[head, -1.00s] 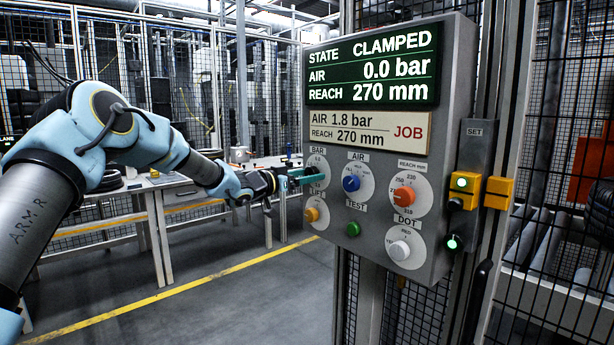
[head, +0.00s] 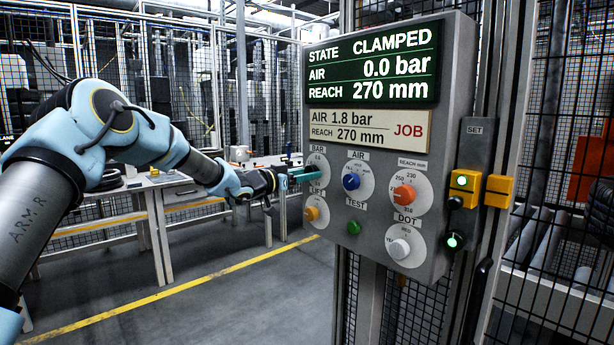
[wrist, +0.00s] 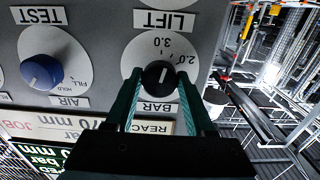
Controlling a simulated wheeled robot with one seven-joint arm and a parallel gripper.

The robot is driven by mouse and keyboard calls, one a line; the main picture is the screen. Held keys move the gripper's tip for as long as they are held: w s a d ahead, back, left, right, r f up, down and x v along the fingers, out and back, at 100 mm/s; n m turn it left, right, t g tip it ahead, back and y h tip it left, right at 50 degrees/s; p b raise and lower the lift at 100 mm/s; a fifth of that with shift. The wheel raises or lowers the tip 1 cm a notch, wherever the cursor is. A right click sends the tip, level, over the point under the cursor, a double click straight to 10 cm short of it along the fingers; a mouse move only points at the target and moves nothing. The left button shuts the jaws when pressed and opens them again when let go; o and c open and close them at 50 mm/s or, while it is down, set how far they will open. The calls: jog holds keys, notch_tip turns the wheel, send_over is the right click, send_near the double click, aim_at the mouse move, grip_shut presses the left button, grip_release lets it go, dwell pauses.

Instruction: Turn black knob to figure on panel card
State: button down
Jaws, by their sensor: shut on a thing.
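The black knob (wrist: 159,77) sits on the BAR dial in the wrist view, its white pointer line showing. The scale figures 2.0 and 3.0 are readable on the dial's white disc (wrist: 141,48); others are hidden. My gripper (wrist: 159,85) has its green fingers on both sides of the knob, shut on it. In the head view my gripper (head: 313,175) reaches the BAR dial from the left and covers the knob. The job card (head: 368,131) reads AIR 1.8 bar and REACH 270 mm. The display (head: 372,68) reads CLAMPED, AIR 0.0 bar, REACH 270 mm.
Close to the BAR dial are a blue AIR knob (head: 351,181), a yellow LIFT knob (head: 312,213) and a green TEST button (head: 353,228). An orange REACH knob (head: 404,195) and a white DOT knob (head: 399,249) sit further right. A workbench (head: 155,185) stands behind my arm.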

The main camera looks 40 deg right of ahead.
jog(key=shift+f, duration=0.15)
jog(key=shift+w+m+b, duration=0.1)
jog(key=shift+m+b, duration=5.5)
jog(key=shift+m, duration=0.2)
jog(key=shift+r, duration=0.2)
jog(key=shift+c, duration=1.3)
grip_release()
